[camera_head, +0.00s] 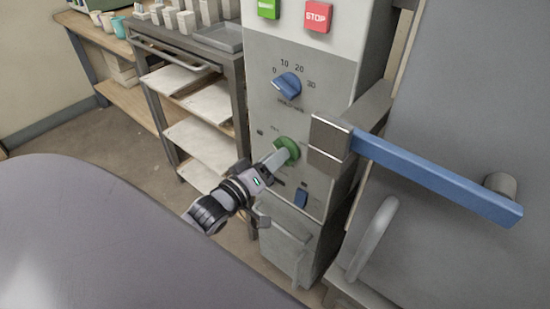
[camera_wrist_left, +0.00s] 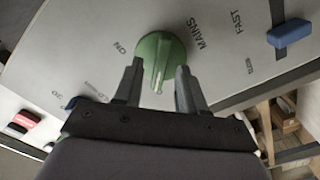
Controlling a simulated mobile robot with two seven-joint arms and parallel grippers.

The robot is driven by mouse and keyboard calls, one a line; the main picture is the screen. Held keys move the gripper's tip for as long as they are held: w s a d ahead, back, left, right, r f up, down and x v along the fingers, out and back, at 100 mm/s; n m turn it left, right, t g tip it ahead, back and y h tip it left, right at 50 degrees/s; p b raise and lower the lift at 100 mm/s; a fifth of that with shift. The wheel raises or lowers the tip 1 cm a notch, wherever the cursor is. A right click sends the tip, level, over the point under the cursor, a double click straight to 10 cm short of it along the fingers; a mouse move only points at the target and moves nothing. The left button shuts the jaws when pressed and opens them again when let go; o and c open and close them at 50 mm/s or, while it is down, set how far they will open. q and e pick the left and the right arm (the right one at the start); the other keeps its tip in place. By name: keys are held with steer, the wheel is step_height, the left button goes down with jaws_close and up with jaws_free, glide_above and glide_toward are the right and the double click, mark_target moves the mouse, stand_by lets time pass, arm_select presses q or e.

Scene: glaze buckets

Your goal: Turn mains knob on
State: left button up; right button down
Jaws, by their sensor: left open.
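The green mains knob (camera_head: 287,151) is on the front of the grey control panel (camera_head: 258,110), below the blue dial. It also shows in the left wrist view (camera_wrist_left: 160,55), beside the printed words "MAINS" and "ON", with a pale mark on its rim nearest my gripper. My left gripper (camera_head: 275,160) is at the knob. In the left wrist view the gripper's open fingers (camera_wrist_left: 158,78) stand one on each side of the knob's near part. I cannot tell whether they touch it. My right gripper is not in view.
A blue dial (camera_head: 287,86) sits above the knob and a blue switch (camera_head: 301,198) below it. A blue-handled lever (camera_head: 440,180) juts out at right. Green and red STOP buttons (camera_head: 318,15) are at the top. A shelf rack (camera_head: 200,101) stands left.

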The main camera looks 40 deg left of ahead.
arm_select(q)
steer(key=shift+w, duration=0.4)
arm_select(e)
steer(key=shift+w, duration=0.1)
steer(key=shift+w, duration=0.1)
arm_select(q)
jaws_close()
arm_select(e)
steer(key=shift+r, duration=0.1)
